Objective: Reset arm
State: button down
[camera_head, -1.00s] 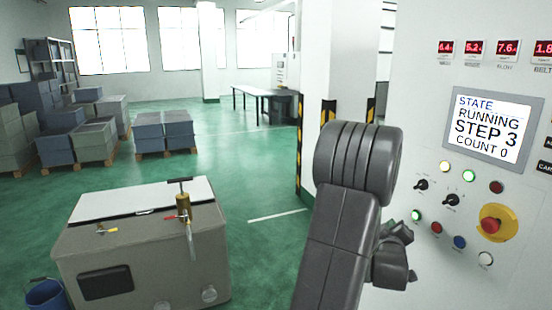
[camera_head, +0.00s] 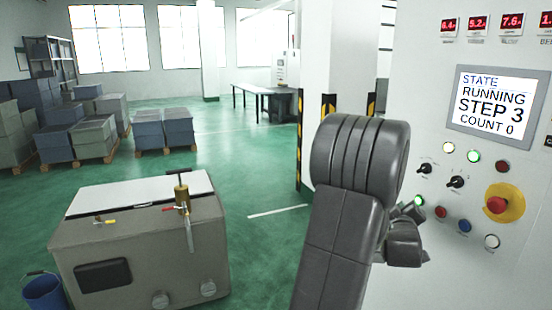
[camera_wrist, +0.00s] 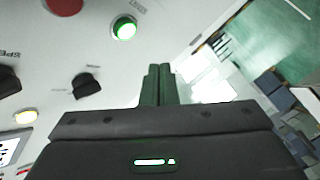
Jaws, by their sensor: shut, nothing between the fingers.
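My arm rises in the middle of the head view, and its dark links hide most of my gripper. In the wrist view my gripper (camera_wrist: 157,72) is shut, its two fingers side by side with nothing between them. The fingers point toward the white control panel (camera_head: 420,90), which stands at the right. The panel's screen (camera_head: 495,103) reads STATE RUNNING, STEP 3, COUNT 0. A lit green button (camera_wrist: 124,28) shows just beyond the fingertips, to the left, in the wrist view; whether they touch the panel I cannot tell.
A red emergency stop (camera_head: 497,205) on a yellow disc, switches and several buttons sit on the panel. A grey tank (camera_head: 140,245) with a brass valve (camera_head: 182,195) stands at lower left, beside a blue bucket (camera_head: 43,292). Stacked crates (camera_head: 165,130) stand further back. Green floor (camera_head: 250,180) is open between.

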jog(key=p, duration=0.3)
jog(key=d+p, duration=0.1)
jog(key=p, duration=0.2)
jog(key=shift+w+r, duration=0.25)
jog(key=shift+w, duration=0.05)
jog(key=shift+p, duration=0.4)
jog(key=shift+s+a+p, duration=0.1)
jog(key=shift+a+p, duration=0.05)
jog(key=shift+p, duration=0.7)
